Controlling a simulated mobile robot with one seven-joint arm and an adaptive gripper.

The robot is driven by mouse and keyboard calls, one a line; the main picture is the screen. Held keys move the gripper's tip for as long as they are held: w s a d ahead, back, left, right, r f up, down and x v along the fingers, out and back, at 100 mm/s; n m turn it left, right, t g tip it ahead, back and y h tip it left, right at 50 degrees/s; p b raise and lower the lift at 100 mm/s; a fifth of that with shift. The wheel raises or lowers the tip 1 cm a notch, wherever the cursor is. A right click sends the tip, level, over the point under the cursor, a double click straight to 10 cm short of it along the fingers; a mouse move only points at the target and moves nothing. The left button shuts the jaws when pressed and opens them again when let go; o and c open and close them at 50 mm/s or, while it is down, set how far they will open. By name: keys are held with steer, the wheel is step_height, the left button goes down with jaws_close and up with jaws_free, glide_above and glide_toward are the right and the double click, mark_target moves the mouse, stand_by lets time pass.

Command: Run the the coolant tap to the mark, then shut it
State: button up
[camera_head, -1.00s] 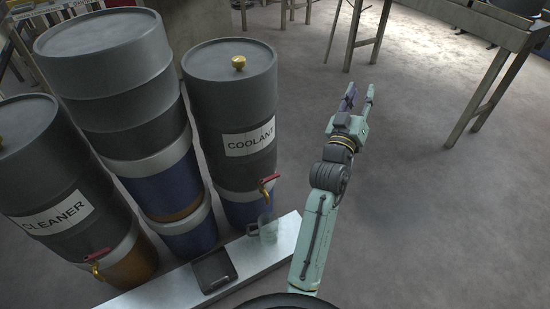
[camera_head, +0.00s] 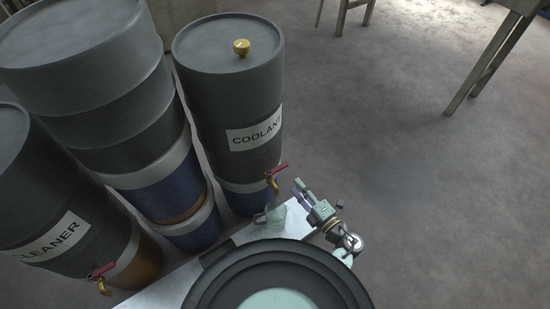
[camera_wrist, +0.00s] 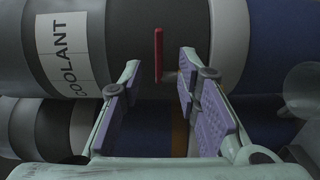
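The coolant drum (camera_head: 228,105) is dark with a white COOLANT label, and stands in the middle of the head view. Its tap (camera_head: 272,184) is brass with a red lever (camera_head: 278,169), low on the drum's front. A clear jug (camera_head: 276,217) stands below the tap on a pale bench; I cannot make out a mark or liquid in it. My gripper (camera_head: 298,189) is just right of the tap. In the wrist view my gripper (camera_wrist: 160,72) is open, and the red lever (camera_wrist: 158,50) shows between its fingers, apart from them. The jug (camera_wrist: 302,88) shows at right.
The cleaner drum (camera_head: 62,205) has its own red-levered tap (camera_head: 103,278) at left. Taller stacked drums (camera_head: 85,80) stand between. The pale bench (camera_head: 158,292) runs beneath the taps. Open floor lies to the right, with a table (camera_head: 495,60) at upper right.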

mark_target(282, 166)
steer(key=b+x, duration=0.1)
steer(key=x, duration=0.9)
steer(key=shift+w+a, duration=0.15)
steer(key=shift+w, duration=0.05)
jaws_close()
stand_by(0.6)
